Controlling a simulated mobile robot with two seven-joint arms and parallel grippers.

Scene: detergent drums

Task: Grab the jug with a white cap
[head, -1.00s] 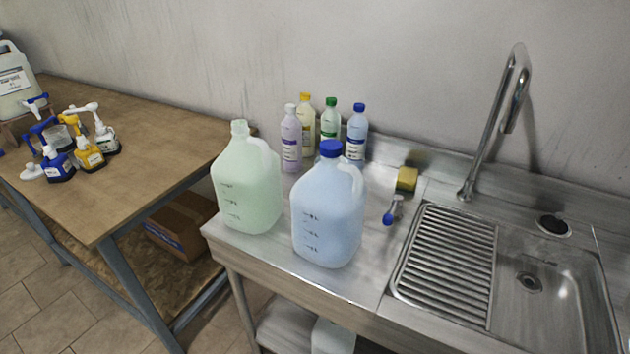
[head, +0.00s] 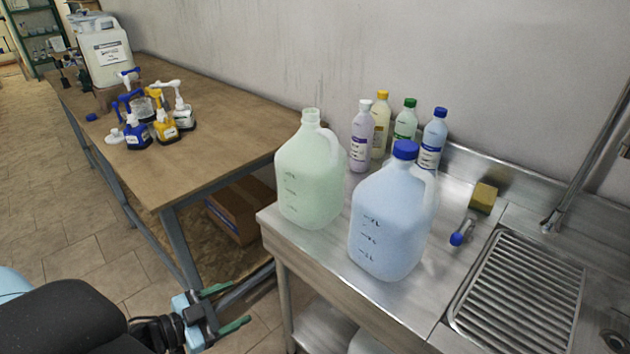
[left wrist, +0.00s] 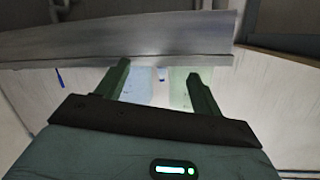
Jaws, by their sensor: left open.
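A pale green jug (head: 310,180) stands upright on the steel counter; its neck top (head: 311,116) is pale, and I cannot tell if that is a white cap. A pale blue jug (head: 390,225) with a blue cap (head: 405,150) stands to its right and nearer. A large whitish container (head: 106,55) stands on the wooden table; its cap is unclear. My left gripper (head: 238,306) is open and empty, low in front of the counter, apart from the jugs. In the left wrist view, pale blue and green shapes show beyond its open fingers (left wrist: 158,70). My right gripper is not in view.
Several small bottles (head: 362,138) with coloured caps stand behind the jugs by the wall. Pump bottles (head: 166,127) stand on the wooden table (head: 215,150). The floor at left is clear.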

